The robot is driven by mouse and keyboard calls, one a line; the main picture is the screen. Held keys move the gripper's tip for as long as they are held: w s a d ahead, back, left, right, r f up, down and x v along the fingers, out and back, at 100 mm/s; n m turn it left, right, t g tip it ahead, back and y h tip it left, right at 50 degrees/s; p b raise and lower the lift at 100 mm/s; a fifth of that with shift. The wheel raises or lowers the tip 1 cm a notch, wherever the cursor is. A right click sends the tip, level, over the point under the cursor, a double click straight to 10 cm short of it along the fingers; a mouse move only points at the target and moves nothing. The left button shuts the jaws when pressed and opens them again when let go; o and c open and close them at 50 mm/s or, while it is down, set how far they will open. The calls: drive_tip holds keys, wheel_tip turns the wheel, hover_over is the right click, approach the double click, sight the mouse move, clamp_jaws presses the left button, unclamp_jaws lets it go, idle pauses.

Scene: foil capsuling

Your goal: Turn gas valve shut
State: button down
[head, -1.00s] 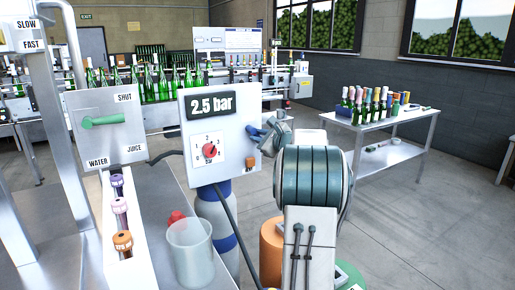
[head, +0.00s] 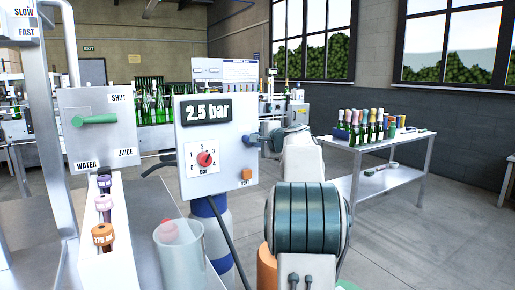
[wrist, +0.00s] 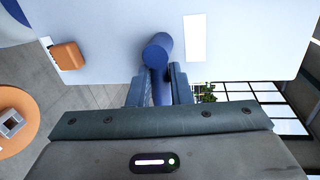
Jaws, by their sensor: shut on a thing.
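The grey panel box (head: 215,150) carries a "2.5 bar" display (head: 208,112), a red dial knob (head: 204,159) with a scale marked bar, and a small orange "VENT" button (head: 246,174). A blue valve handle (head: 249,140) sticks out at the box's right side. In the wrist view the blue handle (wrist: 158,48) stands between the two fingers of my gripper (wrist: 160,90), close to the box face. My gripper is shut on the handle. In the head view my gripper (head: 268,141) is small and partly merges with the handle.
A "WATER/JUICE/SHUT" box with a green lever (head: 95,119) stands left. A clear beaker (head: 178,247) and ringed bottle-like pieces (head: 103,207) are in front. A blue-white cylinder (head: 211,232) stands below the panel. A table with bottles (head: 380,140) is at right.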

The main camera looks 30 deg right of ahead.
drive_tip(key=shift+n+b, duration=0.3)
drive_tip(key=shift+n, duration=0.2)
drive_tip(key=c, duration=1.3)
unclamp_jaws()
drive_tip(key=shift+r, duration=0.1)
drive_tip(key=shift+s, duration=0.1)
drive_tip(key=s+r, duration=0.1)
drive_tip(key=s, duration=0.8)
drive_tip(key=s+a+r, duration=0.1)
drive_tip(key=s, duration=0.3)
drive_tip(key=shift+s+r+b, duration=0.2)
drive_tip(key=shift+r+b, duration=0.15)
